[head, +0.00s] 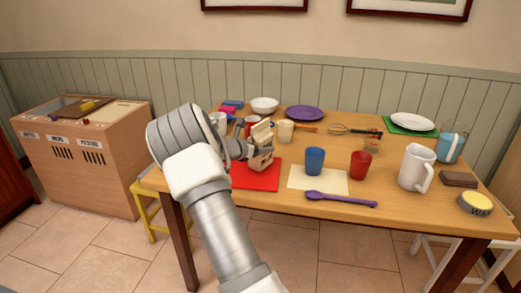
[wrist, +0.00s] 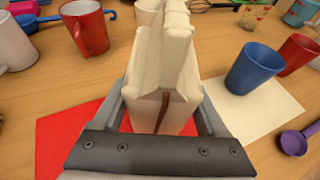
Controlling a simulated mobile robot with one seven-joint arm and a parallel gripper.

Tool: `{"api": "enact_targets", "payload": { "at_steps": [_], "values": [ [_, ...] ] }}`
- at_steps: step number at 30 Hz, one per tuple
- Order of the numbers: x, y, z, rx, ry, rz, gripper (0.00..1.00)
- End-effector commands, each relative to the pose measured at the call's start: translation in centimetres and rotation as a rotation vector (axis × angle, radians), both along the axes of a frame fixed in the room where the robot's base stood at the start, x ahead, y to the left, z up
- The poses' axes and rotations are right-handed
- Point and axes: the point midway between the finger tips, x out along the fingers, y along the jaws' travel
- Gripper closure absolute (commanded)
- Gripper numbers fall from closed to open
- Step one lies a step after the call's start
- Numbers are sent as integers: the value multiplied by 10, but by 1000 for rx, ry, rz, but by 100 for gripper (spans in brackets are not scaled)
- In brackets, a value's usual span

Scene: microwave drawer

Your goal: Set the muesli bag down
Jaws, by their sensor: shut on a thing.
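The muesli bag (head: 262,147) is a cream, upright packet with a folded top and a brown mark on its side. It stands over the red mat (head: 255,175) on the wooden table. My gripper (head: 247,153) is shut on the bag from the left. In the wrist view the bag (wrist: 164,75) fills the middle, between the two grey fingers of my gripper (wrist: 163,105). The red mat (wrist: 60,145) shows beneath and to the left. The bag's base is hidden by my gripper, so I cannot tell whether it touches the mat.
A cream mat (head: 318,181) with a blue cup (head: 315,161) lies to the right, with a red cup (head: 361,165) beyond. A purple spoon (head: 340,199) lies in front. A red mug (wrist: 86,27) stands behind left. A white jug (head: 415,168) stands at the right.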

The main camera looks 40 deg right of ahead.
Motion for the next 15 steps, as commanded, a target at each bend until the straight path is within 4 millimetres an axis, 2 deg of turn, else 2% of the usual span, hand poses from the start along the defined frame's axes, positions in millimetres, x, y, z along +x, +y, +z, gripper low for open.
{"api": "enact_targets", "payload": {
  "at_steps": [8, 9, 12, 15],
  "values": [
    [0, -1, -1, -3, -2, 0, 100],
    [0, 0, -1, 0, 0, 0, 18],
    [0, 0, -1, 0, 0, 0, 0],
    [0, 0, -1, 0, 0, 1, 0]
  ]
}}
